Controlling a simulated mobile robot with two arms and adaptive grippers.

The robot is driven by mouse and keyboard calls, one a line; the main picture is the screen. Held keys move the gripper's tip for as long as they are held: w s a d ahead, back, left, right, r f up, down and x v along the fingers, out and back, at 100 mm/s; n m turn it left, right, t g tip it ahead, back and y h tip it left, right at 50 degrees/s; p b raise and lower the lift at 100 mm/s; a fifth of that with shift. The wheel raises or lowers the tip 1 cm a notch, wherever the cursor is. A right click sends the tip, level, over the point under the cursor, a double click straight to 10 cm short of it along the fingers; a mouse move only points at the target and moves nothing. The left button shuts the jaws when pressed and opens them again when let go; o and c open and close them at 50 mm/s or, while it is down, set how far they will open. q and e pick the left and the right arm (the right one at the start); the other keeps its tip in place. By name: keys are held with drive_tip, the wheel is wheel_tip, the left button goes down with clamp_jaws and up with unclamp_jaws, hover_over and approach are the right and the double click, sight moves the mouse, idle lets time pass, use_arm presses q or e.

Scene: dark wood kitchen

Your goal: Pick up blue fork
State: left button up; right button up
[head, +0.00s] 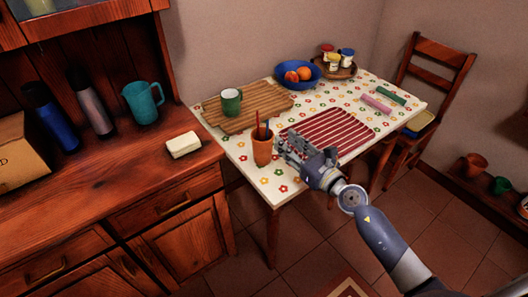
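A terracotta cup (262,152) stands near the front left part of the table. Thin red and blue handles (266,128) stick up out of it. I cannot tell which of them, if any, is the blue fork, as their lower ends are hidden inside the cup. My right gripper (281,145) is just right of the cup, over the table, with its fingers pointing towards the cup. Its fingers are too small and dark to tell whether they are open or shut. My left gripper is out of view.
The flowered table (238,152) also holds a striped red mat (335,131), a wooden board (262,100) with a green mug (231,103), and a blue fruit bowl (291,82). A wooden chair (437,62) stands at right, a counter (110,172) at left.

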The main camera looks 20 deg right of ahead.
sight(268, 125)
drive_tip(key=x, duration=1)
drive_tip(key=shift+a, duration=0.1)
drive_tip(key=shift+s, duration=0.1)
drive_tip(key=shift+c, duration=0.5)
clamp_jaws()
